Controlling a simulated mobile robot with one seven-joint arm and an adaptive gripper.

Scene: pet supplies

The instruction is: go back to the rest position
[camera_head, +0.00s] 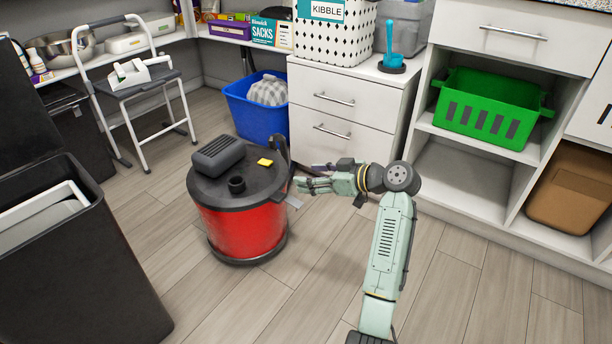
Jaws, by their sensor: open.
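My gripper (313,184) is at the end of my pale green arm, in the middle of the view. It points left, beside the right side of a red bin with a black lid (240,222). Its fingers are small here and look empty. I cannot tell whether they touch the bin's edge. On the black lid lie a dark ribbed block (218,155), a small dark cup-like ring (236,185) and a small yellow piece (265,162). My arm rises from the bottom of the view and bends left at its elbow.
A white drawer cabinet (330,105) stands behind my gripper. A blue basket (258,112) is left of it. Shelves at right hold a green crate (488,105) and a brown bin (572,188). A black bin (75,260) is at left, near a step stool (135,75). Floor is clear at right.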

